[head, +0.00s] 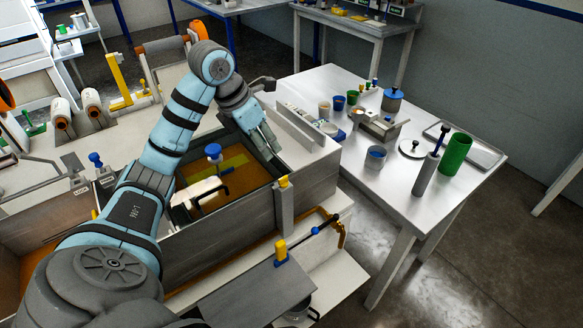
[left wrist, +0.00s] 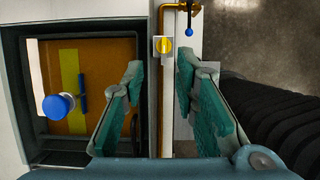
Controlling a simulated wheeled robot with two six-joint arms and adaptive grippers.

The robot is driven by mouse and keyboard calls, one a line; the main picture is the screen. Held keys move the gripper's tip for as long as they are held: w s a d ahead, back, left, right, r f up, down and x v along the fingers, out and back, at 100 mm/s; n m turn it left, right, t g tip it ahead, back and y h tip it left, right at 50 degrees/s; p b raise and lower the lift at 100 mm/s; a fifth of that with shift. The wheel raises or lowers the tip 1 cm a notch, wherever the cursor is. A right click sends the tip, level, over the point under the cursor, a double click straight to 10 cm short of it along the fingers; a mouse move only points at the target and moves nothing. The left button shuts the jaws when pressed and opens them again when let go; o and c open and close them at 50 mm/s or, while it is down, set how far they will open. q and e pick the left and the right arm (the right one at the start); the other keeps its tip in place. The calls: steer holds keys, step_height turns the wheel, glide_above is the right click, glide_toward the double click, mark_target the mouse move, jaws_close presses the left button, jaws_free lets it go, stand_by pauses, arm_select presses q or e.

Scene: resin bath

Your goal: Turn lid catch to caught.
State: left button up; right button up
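A small yellow turn piece, which looks like the lid catch (head: 283,181), sits on top of a grey post at the front right corner of the bath. In the left wrist view the yellow catch (left wrist: 162,45) lies on a pale square plate, ahead of the gap between my fingers. My left gripper (head: 268,148) is over the bath's right end, a little behind the catch and apart from it. Its teal-padded fingers (left wrist: 160,68) are spread with nothing between them. My right gripper is not in view.
The open bath (head: 240,208) holds amber resin, with a blue knob (head: 213,150) standing up inside. A lever with a blue ball (head: 316,230) and another yellow piece (head: 281,252) are at the front. A metal table (head: 345,215) with containers stands to the right.

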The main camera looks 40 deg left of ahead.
arm_select(q)
steer(key=b, duration=0.6)
glide_toward(282, 178)
steer(key=x, duration=0.4)
steer(key=shift+s+d+f, duration=0.1)
steer(key=shift+s+f, duration=0.2)
steer(key=shift+f, duration=0.2)
steer(key=w+f, duration=0.3)
steer(key=shift+d+f, duration=0.2)
steer(key=shift+f, duration=0.15)
steer(key=shift+s+a, duration=0.1)
steer(key=shift+s, duration=0.25)
steer(key=shift+r, duration=0.2)
jaws_close()
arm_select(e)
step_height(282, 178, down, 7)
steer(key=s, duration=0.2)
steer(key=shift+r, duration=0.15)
